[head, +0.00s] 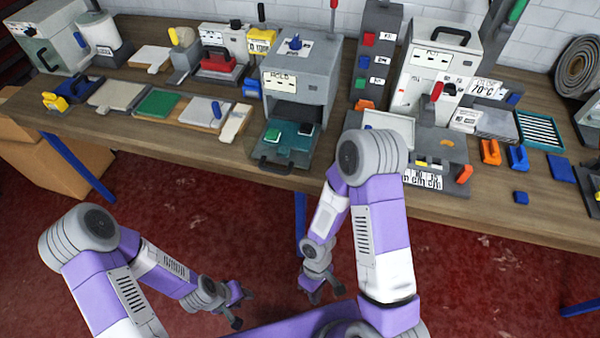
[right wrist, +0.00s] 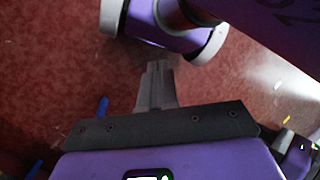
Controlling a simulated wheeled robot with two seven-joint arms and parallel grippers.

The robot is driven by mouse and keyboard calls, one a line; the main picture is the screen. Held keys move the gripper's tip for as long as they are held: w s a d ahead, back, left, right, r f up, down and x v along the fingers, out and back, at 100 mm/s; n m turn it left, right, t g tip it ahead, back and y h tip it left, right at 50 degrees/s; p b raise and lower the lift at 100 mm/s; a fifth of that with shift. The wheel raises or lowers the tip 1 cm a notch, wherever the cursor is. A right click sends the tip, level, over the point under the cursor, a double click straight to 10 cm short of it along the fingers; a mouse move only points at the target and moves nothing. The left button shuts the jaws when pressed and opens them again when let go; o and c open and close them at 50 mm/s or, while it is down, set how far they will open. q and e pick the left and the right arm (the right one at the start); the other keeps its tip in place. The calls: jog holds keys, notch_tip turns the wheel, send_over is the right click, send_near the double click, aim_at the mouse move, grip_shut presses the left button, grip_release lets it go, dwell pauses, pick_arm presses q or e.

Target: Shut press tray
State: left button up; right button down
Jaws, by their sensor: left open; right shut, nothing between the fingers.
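The grey press (head: 300,78), labelled HOLD, stands at the back middle of the bench with a dark opening in its front. Its dark tray (head: 300,163) sticks out of that opening over the bench's front edge, with a black handle (head: 273,167) at its near end. A green piece and dark pieces lie on the tray. My left gripper (head: 243,309) is open and empty, low in front of the bench. My right gripper (head: 324,294) is shut and empty, also low over the floor, well short of the tray. Its closed fingers show in the right wrist view (right wrist: 157,82).
A second machine (head: 440,65) with a red-handled lever stands right of the press. My right arm passes just right of the tray. Green and grey pads (head: 158,104) lie to the left. Orange and blue clamps (head: 490,152) stand at the right. The red floor in front is open.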

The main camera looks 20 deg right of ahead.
jog(key=d+n+h+b, duration=0.2)
jog(key=d+n+h, duration=0.3)
jog(key=n, duration=0.2)
jog(key=n+t+h+b, duration=0.6)
jog(key=n+t+b, duration=0.2)
jog(key=n+t, duration=1)
send_near(305, 161)
jog(key=w+d, duration=0.1)
jog(key=w+d+f+m+t+b, duration=0.1)
jog(key=w, duration=0.1)
jog(key=w+d+t, duration=0.1)
jog(key=shift+w+d+f+m+b, duration=0.3)
jog(key=shift+w+d+m, duration=0.05)
jog(key=shift+m, duration=0.05)
pick_arm(q)
notch_tip(305, 161, down, 13)
jog(key=shift+r, duration=0.15)
pick_arm(e)
jog(key=shift+w+d, duration=0.2)
jog(key=shift+w, duration=0.15)
